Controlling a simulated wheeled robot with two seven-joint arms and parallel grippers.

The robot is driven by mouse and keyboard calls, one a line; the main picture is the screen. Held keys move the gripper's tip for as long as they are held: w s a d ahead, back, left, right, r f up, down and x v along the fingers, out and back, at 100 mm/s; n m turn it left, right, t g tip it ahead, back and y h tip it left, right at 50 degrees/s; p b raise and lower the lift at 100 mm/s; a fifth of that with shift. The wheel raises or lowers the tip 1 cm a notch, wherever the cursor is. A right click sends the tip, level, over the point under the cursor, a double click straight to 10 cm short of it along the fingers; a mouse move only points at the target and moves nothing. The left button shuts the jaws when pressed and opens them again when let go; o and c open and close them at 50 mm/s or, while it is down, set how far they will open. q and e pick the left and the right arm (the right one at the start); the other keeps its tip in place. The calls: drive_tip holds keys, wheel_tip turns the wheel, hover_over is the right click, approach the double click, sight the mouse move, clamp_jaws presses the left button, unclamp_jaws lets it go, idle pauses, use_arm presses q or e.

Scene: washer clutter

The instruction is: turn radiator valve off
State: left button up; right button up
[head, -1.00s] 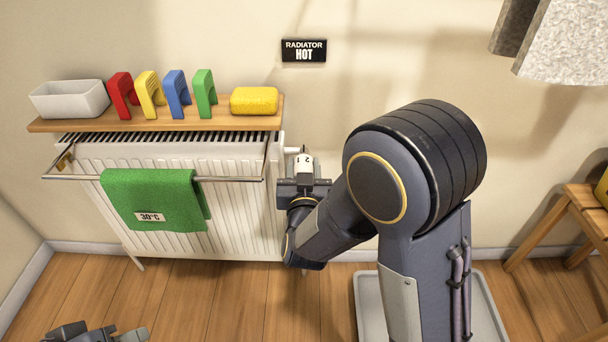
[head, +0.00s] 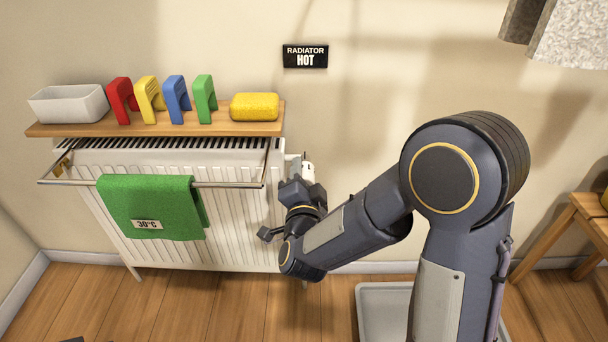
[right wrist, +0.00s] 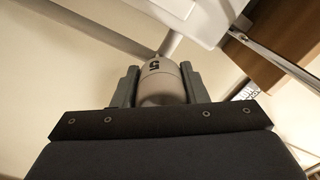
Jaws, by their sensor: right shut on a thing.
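The white radiator valve knob (head: 307,170) sits at the upper right side of the white radiator (head: 240,225). My right gripper (head: 303,187) reaches it from below and in front, hiding most of it. In the right wrist view the knob (right wrist: 162,88) is between the two fingers (right wrist: 158,86), which are shut on it. A dark mark like a 5 shows on the knob, with a pale pipe behind it. My left gripper is not in view beyond a possible dark sliver at the bottom edge.
A wooden shelf (head: 150,130) above the radiator holds a white bin (head: 68,105), several coloured arches and a yellow sponge (head: 254,106). A rail (head: 225,184) with a green towel (head: 150,208) runs in front. A RADIATOR HOT sign (head: 305,56) is above. A grey tray (head: 380,300) lies on the floor.

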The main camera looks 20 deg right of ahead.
drive_tip(key=m, duration=0.4)
drive_tip(key=shift+m, duration=0.4)
idle(0.4)
drive_tip(key=o, duration=0.7)
drive_tip(key=p+v, duration=0.1)
drive_tip(key=v, duration=0.7)
